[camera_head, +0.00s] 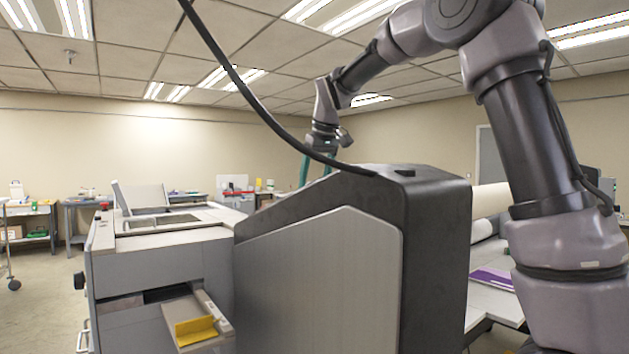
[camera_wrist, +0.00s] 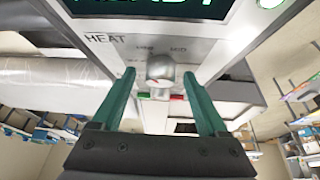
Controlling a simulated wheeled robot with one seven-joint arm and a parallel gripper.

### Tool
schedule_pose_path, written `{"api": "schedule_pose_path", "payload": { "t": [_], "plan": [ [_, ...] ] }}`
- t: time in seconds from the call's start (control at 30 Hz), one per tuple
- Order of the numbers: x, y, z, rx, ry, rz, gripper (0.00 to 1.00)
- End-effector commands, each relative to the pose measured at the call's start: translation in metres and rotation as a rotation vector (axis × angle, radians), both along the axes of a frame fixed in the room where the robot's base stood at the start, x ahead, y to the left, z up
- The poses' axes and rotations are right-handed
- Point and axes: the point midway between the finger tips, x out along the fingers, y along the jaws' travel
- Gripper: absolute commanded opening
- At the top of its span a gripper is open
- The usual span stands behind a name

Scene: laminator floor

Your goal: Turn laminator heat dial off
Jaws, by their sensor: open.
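In the wrist view the heat dial (camera_wrist: 160,68) is a small silver knob on a light grey panel, beside the printed word HEAT. Small green and red marks lie by the knob; which one it points at I cannot tell. My gripper (camera_wrist: 159,75) has two green fingers, open, one at each side of the knob with a gap showing. Whether the tips reach past the knob's face is unclear. In the head view my gripper (camera_head: 318,165) is beyond the dark machine housing (camera_head: 437,240), which hides its tips and the dial.
A black cable (camera_head: 240,85) hangs across the head view. A grey machine (camera_head: 165,255) with a yellow-edged tray (camera_head: 196,331) stands at left.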

Motion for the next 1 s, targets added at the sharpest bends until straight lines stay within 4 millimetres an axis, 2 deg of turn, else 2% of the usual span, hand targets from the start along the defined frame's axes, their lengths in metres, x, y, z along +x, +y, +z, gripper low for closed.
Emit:
{"api": "schedule_pose_path", "payload": {
  "t": [0.23, 0.27, 0.4, 0.47, 0.77, 1.0],
  "plan": [
    [0.0003, 0.0004, -0.0009, 0.000, 0.000, 0.000, 0.77],
    [0.0003, 0.0004, -0.0008, 0.000, 0.000, 0.000, 0.73],
    [0.0002, 0.0003, -0.0006, 0.001, -0.001, 0.000, 0.19],
    [0.0002, 0.0003, -0.0006, 0.001, -0.001, 0.000, 0.00],
    [0.0007, -0.0005, -0.0004, 0.010, 0.005, 0.026, 0.00],
    [0.0028, -0.0033, 0.0000, 0.047, 0.029, 0.140, 0.00]
  ]
}}
